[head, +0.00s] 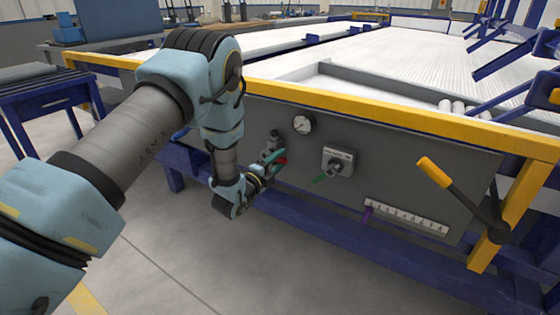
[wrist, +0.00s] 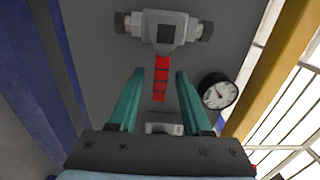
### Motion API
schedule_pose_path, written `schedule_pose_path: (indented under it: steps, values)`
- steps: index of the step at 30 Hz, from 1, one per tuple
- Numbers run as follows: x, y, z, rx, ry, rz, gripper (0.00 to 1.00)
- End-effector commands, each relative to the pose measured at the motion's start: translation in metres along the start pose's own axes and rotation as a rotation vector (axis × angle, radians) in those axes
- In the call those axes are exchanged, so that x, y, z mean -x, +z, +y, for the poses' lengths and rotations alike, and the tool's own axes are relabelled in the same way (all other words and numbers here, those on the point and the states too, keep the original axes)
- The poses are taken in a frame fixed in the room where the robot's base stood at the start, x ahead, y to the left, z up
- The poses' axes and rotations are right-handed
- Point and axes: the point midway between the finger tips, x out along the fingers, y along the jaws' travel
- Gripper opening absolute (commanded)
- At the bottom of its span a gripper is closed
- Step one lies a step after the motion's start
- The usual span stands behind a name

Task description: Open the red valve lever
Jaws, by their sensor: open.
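The red valve lever (wrist: 161,78) shows in the wrist view as a straight red bar pointing from the grey valve body (wrist: 165,32) toward my gripper. My gripper (wrist: 158,75) is open, with one teal finger on each side of the lever and a visible gap to each. In the head view, my gripper (head: 276,157) is at the grey machine panel, and a small red part of the lever (head: 281,162) shows beside its fingers. Most of the lever and part of the valve are hidden there by the gripper.
A round gauge (head: 302,124) sits right of the valve. Further right are a grey switch box (head: 339,160), a green lever (head: 321,179), a purple lever (head: 368,213) on a numbered scale (head: 408,217) and a yellow-handled lever (head: 435,172). A yellow rail (head: 370,109) runs above the panel.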

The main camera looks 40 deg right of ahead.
Motion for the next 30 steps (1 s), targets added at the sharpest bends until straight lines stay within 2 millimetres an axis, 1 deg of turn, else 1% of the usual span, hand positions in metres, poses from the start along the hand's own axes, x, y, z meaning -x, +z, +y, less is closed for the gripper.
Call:
schedule_pose_path:
  steps: [3, 11, 14, 24, 25, 30]
  values:
    - [-0.0063, -0.0002, -0.0002, 0.0, -0.001, 0.0, 0.49]
    - [-0.0073, -0.0003, -0.0001, 0.001, 0.0, 0.0, 0.49]
    - [-0.0072, -0.0002, -0.0002, 0.001, 0.0, 0.0, 0.4]
    - [-0.0071, -0.0002, -0.0001, 0.001, 0.0, 0.0, 0.01]
    - [-0.0071, -0.0002, -0.0001, 0.001, 0.0, 0.0, 0.0]
    - [-0.007, -0.0002, 0.0, 0.001, 0.001, 0.0, 0.0]
